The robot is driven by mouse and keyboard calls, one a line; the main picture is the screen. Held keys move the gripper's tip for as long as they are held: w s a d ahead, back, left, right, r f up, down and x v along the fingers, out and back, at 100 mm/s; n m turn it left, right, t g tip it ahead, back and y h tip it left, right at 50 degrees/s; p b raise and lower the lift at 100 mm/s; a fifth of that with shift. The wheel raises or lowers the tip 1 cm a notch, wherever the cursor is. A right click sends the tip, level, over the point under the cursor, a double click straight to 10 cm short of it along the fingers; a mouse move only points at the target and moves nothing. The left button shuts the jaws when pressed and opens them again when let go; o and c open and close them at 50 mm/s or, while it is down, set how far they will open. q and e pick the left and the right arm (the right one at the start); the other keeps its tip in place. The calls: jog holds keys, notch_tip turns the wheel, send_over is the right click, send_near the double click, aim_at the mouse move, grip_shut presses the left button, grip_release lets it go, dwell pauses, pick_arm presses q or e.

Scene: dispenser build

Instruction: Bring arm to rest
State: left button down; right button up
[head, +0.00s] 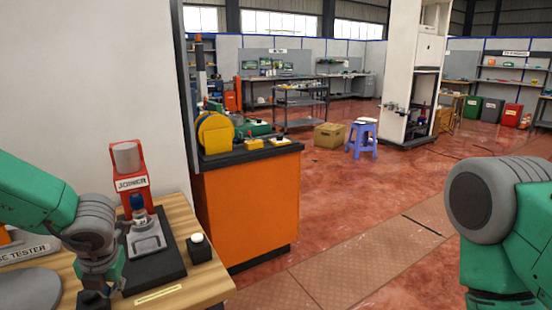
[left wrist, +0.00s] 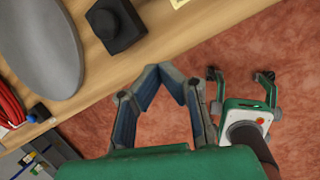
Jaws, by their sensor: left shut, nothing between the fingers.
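My left gripper (head: 105,285) is at the lower left of the head view, pointing down near the front of the wooden bench. In the left wrist view, the two fingertips of my left gripper (left wrist: 172,72) meet with nothing between them. They are over the red floor just off the bench edge. My right arm (head: 490,210) shows at the right of the head view, but its gripper is out of the picture. A small dispenser with a blue top (head: 138,205) stands at the red joiner (head: 130,175), partly hidden by the joiner's fixture.
The wooden bench (head: 205,285) carries a black button box with a white top (head: 199,247) and a grey disc (left wrist: 38,45). A black box (left wrist: 115,25) lies near the bench edge. An orange cabinet (head: 248,210) stands behind. The red floor (head: 370,210) is clear at centre.

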pick_arm(q)
jog(key=s+d+f+m+t+y, duration=0.1)
jog(key=s+f+m, duration=0.8)
jog(key=f+m, duration=0.7)
jog(key=s+d+f+m+g+h, duration=0.1)
jog(key=s+d+f+m+h, duration=0.1)
jog(key=s+m, duration=0.8)
jog(key=s+d+f+m+g+h+b, duration=0.1)
jog(key=s+f+m, duration=0.3)
jog(key=s+m, duration=0.6)
jog(key=shift+s+d+f+m+g+h+b, duration=0.15)
jog(key=shift+s+d+m+g+h+b, duration=0.35)
jog(key=shift+m, duration=0.8)
pick_arm(e)
jog(key=shift+a+f, duration=0.55)
jog(key=shift+f, duration=0.1)
pick_arm(q)
jog(key=shift+w+d, duration=0.2)
pick_arm(e)
jog(key=shift+d, duration=0.1)
